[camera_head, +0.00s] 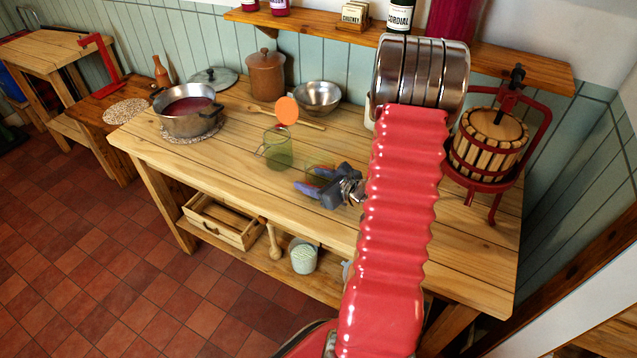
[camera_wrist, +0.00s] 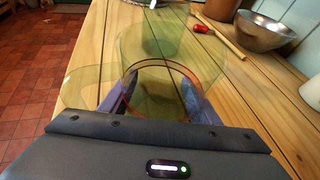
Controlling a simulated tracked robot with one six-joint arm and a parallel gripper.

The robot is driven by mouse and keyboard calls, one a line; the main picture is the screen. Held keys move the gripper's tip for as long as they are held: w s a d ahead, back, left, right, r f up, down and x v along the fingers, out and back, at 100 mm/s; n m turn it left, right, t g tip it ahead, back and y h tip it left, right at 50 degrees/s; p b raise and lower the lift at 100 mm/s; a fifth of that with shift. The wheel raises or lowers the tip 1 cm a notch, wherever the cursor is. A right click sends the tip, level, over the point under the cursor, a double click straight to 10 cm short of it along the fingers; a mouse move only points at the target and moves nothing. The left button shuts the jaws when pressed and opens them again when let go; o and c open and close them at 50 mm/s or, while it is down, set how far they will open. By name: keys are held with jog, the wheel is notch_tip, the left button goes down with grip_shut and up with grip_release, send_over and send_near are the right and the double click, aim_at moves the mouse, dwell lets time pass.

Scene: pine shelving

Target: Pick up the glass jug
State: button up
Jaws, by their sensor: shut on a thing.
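A clear, greenish glass jug (camera_wrist: 215,55) stands between my fingers in the wrist view. Its handle (camera_wrist: 80,88) sticks out to the left and a dark reddish ring shows through the glass. In the head view the jug (camera_head: 320,168) is small and partly covered by my gripper (camera_head: 316,184), above the middle of the bench. My gripper (camera_wrist: 158,105) is shut on the jug, one bluish finger on each side. I cannot tell whether the jug's base touches the bench.
On the wooden bench (camera_head: 225,150), another green-tinted glass vessel (camera_head: 278,150) stands just beyond, with a thin loop at its left. A press (camera_head: 490,145) stands right.

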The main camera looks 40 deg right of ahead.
jog(key=shift+r, duration=0.15)
jog(key=shift+c, duration=0.5)
notch_tip(320, 180, up, 10)
dwell(0.4)
